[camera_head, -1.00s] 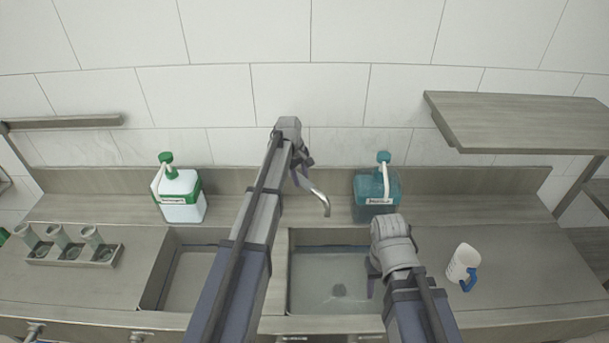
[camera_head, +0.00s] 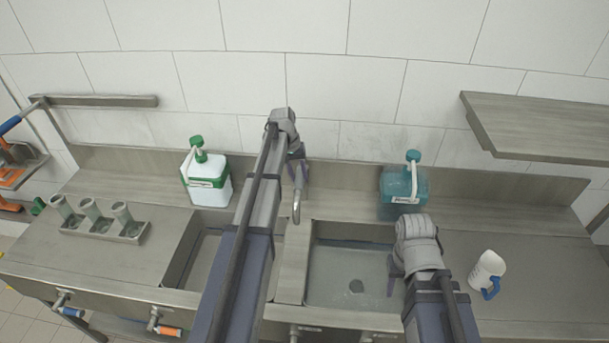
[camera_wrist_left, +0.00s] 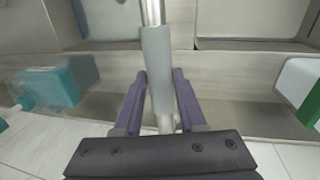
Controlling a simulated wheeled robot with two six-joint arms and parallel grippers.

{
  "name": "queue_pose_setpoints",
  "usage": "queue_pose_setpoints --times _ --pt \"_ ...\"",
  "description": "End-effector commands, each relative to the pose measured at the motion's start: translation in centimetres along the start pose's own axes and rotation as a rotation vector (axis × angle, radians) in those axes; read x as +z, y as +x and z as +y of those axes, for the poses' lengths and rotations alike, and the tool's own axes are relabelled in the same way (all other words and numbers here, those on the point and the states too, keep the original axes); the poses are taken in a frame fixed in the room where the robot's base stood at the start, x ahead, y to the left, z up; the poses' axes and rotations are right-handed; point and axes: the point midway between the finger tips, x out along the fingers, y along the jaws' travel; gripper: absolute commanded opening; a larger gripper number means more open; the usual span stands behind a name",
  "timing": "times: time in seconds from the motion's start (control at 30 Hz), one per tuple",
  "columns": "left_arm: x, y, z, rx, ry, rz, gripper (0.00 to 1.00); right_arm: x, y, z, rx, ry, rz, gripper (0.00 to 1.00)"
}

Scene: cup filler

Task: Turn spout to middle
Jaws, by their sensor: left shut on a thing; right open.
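The metal spout (camera_head: 297,207) curves forward from the back of the sink and now hangs over the divider (camera_head: 294,262) between the two basins. My left gripper (camera_head: 299,172) is at the tap, behind the spout's tip. In the left wrist view its purple fingers (camera_wrist_left: 158,100) lie on both sides of the grey tap body (camera_wrist_left: 158,70), shut on it. The tap's base is largely hidden by my arm in the head view. My right gripper (camera_head: 398,275) is open and empty above the right basin (camera_head: 350,270).
A white-and-green bottle (camera_head: 206,180) and a teal bottle (camera_head: 404,186) stand at the back on either side of the tap. A white mug with a blue handle (camera_head: 487,270) is on the right counter. Several cups sit in a rack (camera_head: 132,232) at left.

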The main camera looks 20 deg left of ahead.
Motion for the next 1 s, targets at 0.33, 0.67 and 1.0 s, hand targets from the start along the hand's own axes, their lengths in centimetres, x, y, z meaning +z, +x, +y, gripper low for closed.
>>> queue_pose_setpoints --times 0.33,0.67,1.0 --pt "-0.05 -0.11 -0.53 -0.001 0.033 -0.007 0.0 0.0 -0.01 0.0 0.0 0.0 0.0 0.5" --pt "-0.07 -0.11 -0.52 -0.001 0.032 -0.006 0.47 0.0 -0.01 0.0 0.0 0.0 0.0 0.5" --pt "-0.05 -0.1 -0.49 0.0 0.032 -0.006 0.69 0.0 0.0 0.0 0.0 0.0 0.0 0.5"
